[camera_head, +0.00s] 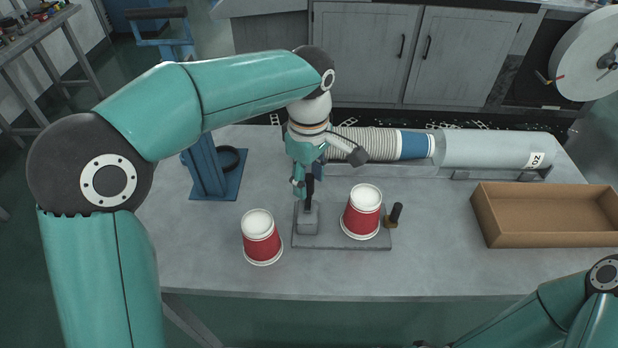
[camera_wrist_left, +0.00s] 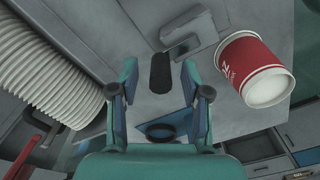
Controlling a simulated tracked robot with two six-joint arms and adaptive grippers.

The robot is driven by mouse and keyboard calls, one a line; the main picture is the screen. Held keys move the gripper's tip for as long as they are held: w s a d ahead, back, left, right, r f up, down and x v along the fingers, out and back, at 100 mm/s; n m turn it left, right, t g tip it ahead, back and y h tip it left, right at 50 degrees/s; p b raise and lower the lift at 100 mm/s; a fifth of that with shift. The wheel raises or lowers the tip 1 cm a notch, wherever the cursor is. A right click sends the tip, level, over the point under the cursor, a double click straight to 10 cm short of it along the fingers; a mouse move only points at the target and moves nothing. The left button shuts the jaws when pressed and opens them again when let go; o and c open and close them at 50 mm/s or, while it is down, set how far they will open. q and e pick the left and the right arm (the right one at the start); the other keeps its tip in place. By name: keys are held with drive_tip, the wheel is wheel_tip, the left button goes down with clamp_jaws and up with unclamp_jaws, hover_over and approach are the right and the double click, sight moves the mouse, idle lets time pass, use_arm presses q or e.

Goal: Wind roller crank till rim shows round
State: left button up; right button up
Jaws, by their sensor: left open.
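My left gripper (camera_head: 304,178) is over the left end of a grey base plate (camera_head: 340,243). In the left wrist view its two fingers (camera_wrist_left: 158,80) are spread, with an upright black handle (camera_wrist_left: 159,72) between them and a gap on each side. The handle tops a grey block (camera_head: 307,222) on the plate. A black knob on a brown base (camera_head: 394,214) is right of the cup.
A second red cup (camera_head: 260,238) stands left of the plate. A sleeve of stacked cups (camera_head: 365,143) lies in a grey tube (camera_head: 485,149) behind. An empty cardboard tray (camera_head: 545,240) is at the right. A blue stand (camera_head: 207,170) rises at the left. The front table is clear.

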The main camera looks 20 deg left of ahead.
use_arm(q)
drive_tip(key=shift+f, duration=0.1)
drive_tip(key=shift+c, duration=0.3)
clamp_jaws()
drive_tip(key=shift+d, duration=0.1)
